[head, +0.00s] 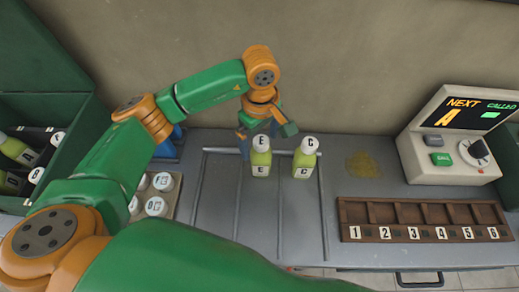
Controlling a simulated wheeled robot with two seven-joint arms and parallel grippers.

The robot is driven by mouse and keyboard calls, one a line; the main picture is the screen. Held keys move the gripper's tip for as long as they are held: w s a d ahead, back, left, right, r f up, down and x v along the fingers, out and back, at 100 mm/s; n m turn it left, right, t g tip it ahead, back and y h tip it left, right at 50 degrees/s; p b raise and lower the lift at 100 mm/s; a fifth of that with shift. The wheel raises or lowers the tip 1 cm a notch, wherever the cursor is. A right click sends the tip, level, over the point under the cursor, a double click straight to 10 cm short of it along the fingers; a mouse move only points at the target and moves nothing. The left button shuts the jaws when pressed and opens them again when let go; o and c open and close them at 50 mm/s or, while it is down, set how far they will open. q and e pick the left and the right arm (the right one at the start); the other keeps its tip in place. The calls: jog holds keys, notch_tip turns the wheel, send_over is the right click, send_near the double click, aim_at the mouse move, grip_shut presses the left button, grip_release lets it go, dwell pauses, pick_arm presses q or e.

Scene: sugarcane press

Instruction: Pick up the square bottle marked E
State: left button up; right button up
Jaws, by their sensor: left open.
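The bottle marked E (261,164) stands upright on the grey table, with yellow-green sides and a white cap and label that both read E. My left gripper (266,135) is open just behind this bottle, its fingers showing to either side of the cap. Whether a finger touches the bottle I cannot tell, since the bottle hides part of the gripper. A similar bottle marked C (303,162) stands close to its right. My right gripper is not in view.
A wooden rack (425,213) with slots numbered 1 to 6 lies at the right. A call box (450,160) reading "NEXT A" stands behind it. White-capped items (156,206) sit left. A green bin (58,107) with bottles stands far left.

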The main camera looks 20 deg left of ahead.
aim_at(261, 157)
pick_arm(q)
jog(key=f, duration=0.2)
jog(key=f+p, duration=0.1)
jog(key=f, duration=0.1)
jog(key=shift+s+d+f, duration=0.1)
jog(key=shift+d, duration=0.1)
jog(key=shift+f, duration=0.3)
jog(key=shift+w+r, duration=0.1)
jog(key=shift+w, duration=0.1)
grip_shut()
